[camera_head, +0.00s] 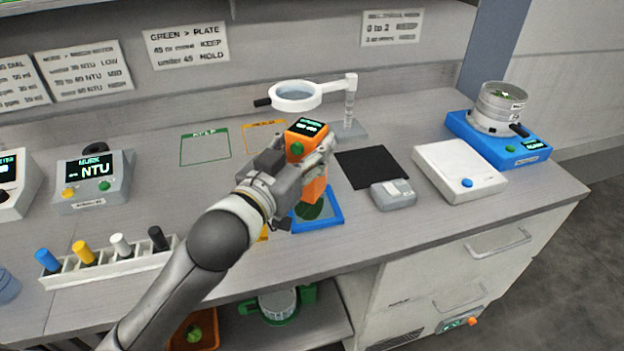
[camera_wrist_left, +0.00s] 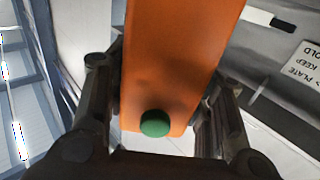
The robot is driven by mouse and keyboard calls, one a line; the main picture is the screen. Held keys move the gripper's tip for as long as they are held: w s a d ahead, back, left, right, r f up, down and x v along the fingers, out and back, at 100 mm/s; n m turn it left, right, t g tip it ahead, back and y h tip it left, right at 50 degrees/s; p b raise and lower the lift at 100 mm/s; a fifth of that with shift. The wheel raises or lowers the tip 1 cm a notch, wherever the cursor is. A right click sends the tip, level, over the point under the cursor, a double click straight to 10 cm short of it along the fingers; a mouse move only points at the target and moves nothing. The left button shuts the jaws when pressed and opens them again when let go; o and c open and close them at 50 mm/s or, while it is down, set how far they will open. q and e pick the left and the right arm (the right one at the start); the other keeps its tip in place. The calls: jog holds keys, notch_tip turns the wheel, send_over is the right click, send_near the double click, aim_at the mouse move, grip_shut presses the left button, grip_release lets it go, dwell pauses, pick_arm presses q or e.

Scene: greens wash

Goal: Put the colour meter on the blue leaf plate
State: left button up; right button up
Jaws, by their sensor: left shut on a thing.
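The colour meter (camera_head: 313,190) is an orange upright box with a small dark display on top and a green button. My left gripper (camera_head: 300,165) is shut on it. In the left wrist view the orange body (camera_wrist_left: 178,60) with its green button (camera_wrist_left: 155,123) sits between the two fingers (camera_wrist_left: 160,110). The blue leaf plate (camera_head: 331,219) has a blue rim and a dark green leaf area, and lies on the counter directly below the meter in the head view. The meter hides part of it; whether its base touches the plate I cannot tell. My right gripper is not in view.
A magnifier on a stand (camera_head: 297,96) is just behind the meter. A black mat (camera_head: 372,167), a small grey device (camera_head: 393,194) and a white scale (camera_head: 459,170) lie to the right. A vial rack (camera_head: 108,261) stands at the left front.

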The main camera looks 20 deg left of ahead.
pick_arm(q)
jog(key=w+a+f, duration=0.1)
jog(key=w+f, duration=0.5)
jog(key=f, duration=0.3)
jog(key=shift+w+f, duration=0.15)
jog(key=shift+f, duration=0.15)
jog(key=shift+f, duration=0.15)
jog(key=o, duration=1.1)
jog(key=shift+c, duration=0.2)
jog(key=s+a+b, duration=0.2)
jog(key=s, duration=0.9)
jog(key=shift+s+a, duration=0.2)
jog(key=shift+s, duration=0.15)
